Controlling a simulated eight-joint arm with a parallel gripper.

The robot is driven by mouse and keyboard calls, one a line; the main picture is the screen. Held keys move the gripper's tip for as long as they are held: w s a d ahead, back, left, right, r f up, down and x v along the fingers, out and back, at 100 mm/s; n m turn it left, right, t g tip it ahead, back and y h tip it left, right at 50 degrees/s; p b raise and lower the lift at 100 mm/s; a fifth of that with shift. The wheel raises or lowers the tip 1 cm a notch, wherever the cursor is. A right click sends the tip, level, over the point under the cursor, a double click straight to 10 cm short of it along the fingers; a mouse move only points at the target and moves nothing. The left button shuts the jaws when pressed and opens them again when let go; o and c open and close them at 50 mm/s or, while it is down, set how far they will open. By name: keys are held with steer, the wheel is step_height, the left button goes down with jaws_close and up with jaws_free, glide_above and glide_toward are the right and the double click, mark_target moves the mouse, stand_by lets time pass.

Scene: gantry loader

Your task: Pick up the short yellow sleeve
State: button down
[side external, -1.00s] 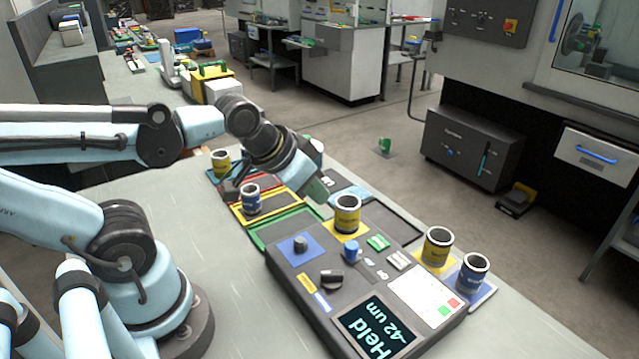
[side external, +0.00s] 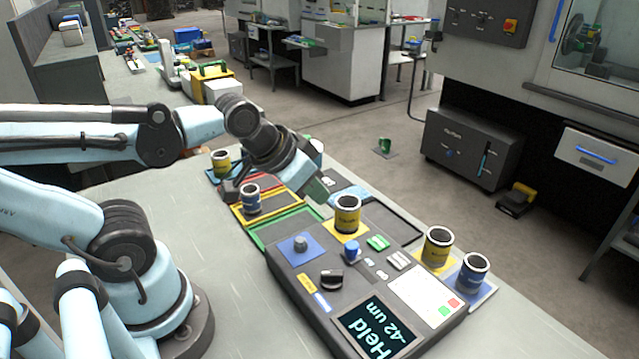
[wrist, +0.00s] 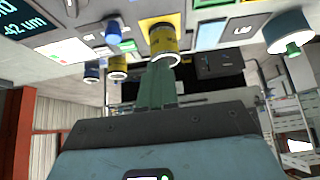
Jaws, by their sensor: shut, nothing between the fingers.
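A yellow sleeve with a dark band (side external: 347,215) stands upright on a yellow pad of the grey gauge unit; it also shows in the wrist view (wrist: 164,40). A second yellow sleeve (side external: 437,249) stands at the unit's right end, and a third (side external: 221,163) stands in the back-left tray. I cannot tell for certain which is the short one. My gripper (side external: 319,191) is shut and empty, just left of and above the middle sleeve. In the wrist view its green fingers (wrist: 158,85) point at that sleeve; contact is not clear.
The gauge unit's screen (side external: 375,327) reads "Held -42 um". Blue sleeves stand at its right (side external: 473,272) and in the yellow-edged tray (side external: 250,199). A green-edged tray (side external: 262,240) looks empty. A small blue knob (side external: 352,251) sits before the middle sleeve.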

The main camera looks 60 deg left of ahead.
stand_by(0.3)
steer(key=shift+c, duration=1.7)
jaws_free()
steer(key=n+g, duration=0.4)
steer(key=g, duration=0.1)
glide_toward(347, 214)
steer(key=shift+w+a+r, duration=0.2)
steer(key=shift+w+a, duration=0.4)
steer(key=shift+a, duration=0.1)
steer(key=shift+w+a+f+n+g, duration=0.1)
steer(key=shift+w+f+n+g, duration=0.25)
steer(key=shift+f, duration=1.65)
steer(key=shift+w+f+n+g, duration=0.3)
steer(key=shift+w+f+g, duration=0.1)
steer(key=shift+f, duration=1.65)
steer(key=shift+w+a+f+n+g, duration=0.1)
steer(key=shift+w+f+n+g, duration=0.25)
steer(key=shift+f, duration=1.65)
